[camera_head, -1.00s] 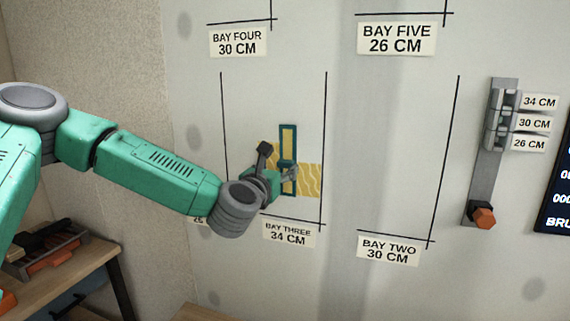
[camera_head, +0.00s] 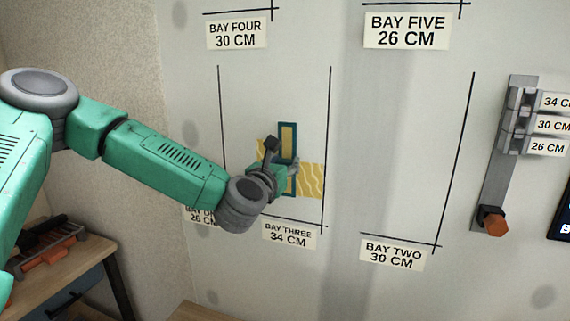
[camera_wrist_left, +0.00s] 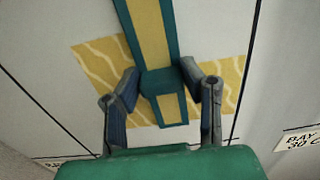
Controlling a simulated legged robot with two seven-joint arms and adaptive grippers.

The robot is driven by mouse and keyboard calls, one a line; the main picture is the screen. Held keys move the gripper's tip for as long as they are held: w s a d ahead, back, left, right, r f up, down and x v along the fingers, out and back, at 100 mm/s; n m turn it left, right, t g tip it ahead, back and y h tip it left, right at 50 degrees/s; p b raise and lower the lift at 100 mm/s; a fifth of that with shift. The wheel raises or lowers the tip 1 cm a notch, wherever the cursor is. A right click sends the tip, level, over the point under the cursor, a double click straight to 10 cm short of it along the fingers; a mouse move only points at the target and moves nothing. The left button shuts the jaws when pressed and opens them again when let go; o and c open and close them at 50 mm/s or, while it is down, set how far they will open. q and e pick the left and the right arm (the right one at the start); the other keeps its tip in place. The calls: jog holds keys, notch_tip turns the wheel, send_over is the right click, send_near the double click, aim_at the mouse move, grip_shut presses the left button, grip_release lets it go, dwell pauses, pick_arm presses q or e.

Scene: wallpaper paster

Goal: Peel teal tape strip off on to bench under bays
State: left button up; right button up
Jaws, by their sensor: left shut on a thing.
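A teal-edged strip with a yellow middle (camera_head: 287,138) stands upright against the wall in bay three. In the left wrist view the same strip (camera_wrist_left: 147,28) has a teal block (camera_wrist_left: 160,82) partway down it and a shorter yellow-centred part below. A yellow wavy-patterned sheet (camera_head: 311,181) lies flat on the wall behind it. My left gripper (camera_head: 281,157) is at the block, its two fingers on either side, shut on the strip; they also show in the left wrist view (camera_wrist_left: 162,74). The fingers partly hide the strip's lower half. My right gripper is out of view.
A bench corner (camera_head: 190,312) shows at the bottom below the bays. A wooden side bench (camera_head: 85,262) with a tool tray (camera_head: 50,248) is at lower left. A grey wall rail (camera_head: 500,170) with an orange knob (camera_head: 492,221) is at right. Bay two's wall is bare.

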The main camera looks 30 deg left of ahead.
pick_arm(q)
jog(key=v, duration=0.3)
jog(key=shift+s+d+f+b, duration=0.1)
jog(key=shift+s+d+b, duration=0.05)
jog(key=shift+d+b, duration=0.15)
dwell(0.7)
jog(key=shift+s, duration=0.25)
jog(key=shift+s, duration=0.35)
jog(key=shift+s+d, duration=0.1)
jog(key=p+v, duration=0.5)
jog(key=v, duration=0.2)
jog(key=shift+p, duration=0.3)
dwell(0.9)
